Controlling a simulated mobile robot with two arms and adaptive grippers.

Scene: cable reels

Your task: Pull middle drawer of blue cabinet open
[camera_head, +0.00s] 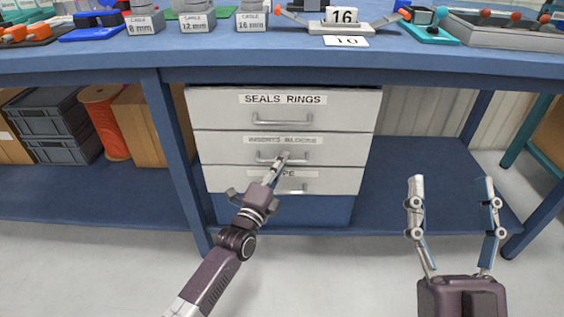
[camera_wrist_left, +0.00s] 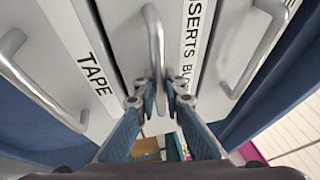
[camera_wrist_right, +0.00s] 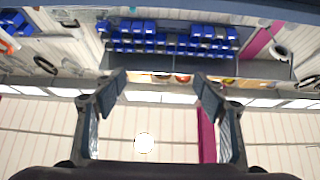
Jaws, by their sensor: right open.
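The blue cabinet holds a stack of white drawer fronts under the bench. The middle drawer (camera_head: 345,150), labelled INSERTS BLOCKS, appears level with its neighbours. Its metal handle (camera_head: 302,159) also shows in the left wrist view (camera_wrist_left: 155,45). My left gripper (camera_head: 283,160) is at this handle; in the left wrist view its fingertips (camera_wrist_left: 160,88) are closed in on both sides of the bar. The fingers hide part of the handle and the contact. My right gripper (camera_head: 452,185) is open and empty, right of the cabinet and clear of it.
The top drawer (camera_head: 215,113) is labelled SEALS RINGS, and the lower one (camera_head: 335,182) TAPE. The blue bench top (camera_head: 290,62) overhangs them. A bench leg (camera_head: 175,150) stands left of the drawers. Grey crates (camera_head: 55,120) and an orange reel (camera_head: 105,120) are further left. The floor in front is clear.

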